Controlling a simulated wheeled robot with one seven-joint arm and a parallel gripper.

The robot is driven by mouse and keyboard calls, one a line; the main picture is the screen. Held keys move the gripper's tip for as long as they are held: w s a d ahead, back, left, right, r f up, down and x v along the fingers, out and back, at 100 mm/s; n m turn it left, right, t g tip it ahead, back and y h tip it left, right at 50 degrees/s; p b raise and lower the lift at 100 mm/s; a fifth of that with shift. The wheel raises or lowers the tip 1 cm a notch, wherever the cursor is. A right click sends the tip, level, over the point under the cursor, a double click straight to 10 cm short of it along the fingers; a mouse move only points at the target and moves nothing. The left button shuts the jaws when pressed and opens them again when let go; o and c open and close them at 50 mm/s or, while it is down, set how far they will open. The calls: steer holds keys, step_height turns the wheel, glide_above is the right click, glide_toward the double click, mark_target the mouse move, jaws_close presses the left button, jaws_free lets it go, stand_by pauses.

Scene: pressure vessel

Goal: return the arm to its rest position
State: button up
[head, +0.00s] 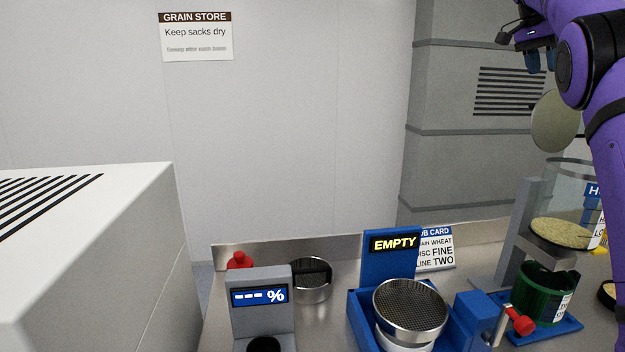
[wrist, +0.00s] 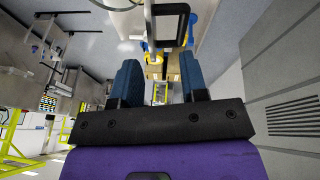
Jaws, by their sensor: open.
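My purple arm comes in at the right side of the head view, raised above the bench. My gripper (head: 541,62) is high up in front of the grey wall column, with its blue fingers pointing down. In the wrist view my gripper (wrist: 160,78) shows two blue fingers standing apart with nothing between them. The gripper is clear of the bench and the things on it.
Below stand a blue sieve unit (head: 361,318) marked EMPTY, a grey percent meter (head: 262,312), a glass hopper with grain (head: 560,233) and a green container (head: 541,293). A round lid (head: 556,121) is near my arm. A white cabinet (head: 95,260) stands at left.

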steer(key=s+a+f+n+t+y, duration=0.15)
steer(key=s+a+n, duration=0.25)
steer(key=s+a, duration=0.45)
steer(key=s+a+f+n+t+y, duration=0.15)
steer(key=s+a+n, duration=0.3)
steer(key=s, duration=0.75)
steer(key=s+a+f+n+t, duration=0.1)
steer(key=s+a+f+n, duration=0.1)
steer(key=s+a+f, duration=0.2)
steer(key=s+a+f+n+t, duration=0.1)
steer(key=s+a+f, duration=0.3)
steer(key=s+f, duration=0.4)
steer(key=s+a+f+n+y, duration=0.1)
steer(key=s+a+f+n, duration=0.2)
steer(key=s+f, duration=0.4)
steer(key=shift+s+a+t, duration=0.4)
steer(key=shift+s+a, duration=0.1)
steer(key=shift+s, duration=0.75)
steer(key=shift+a+f, duration=0.1)
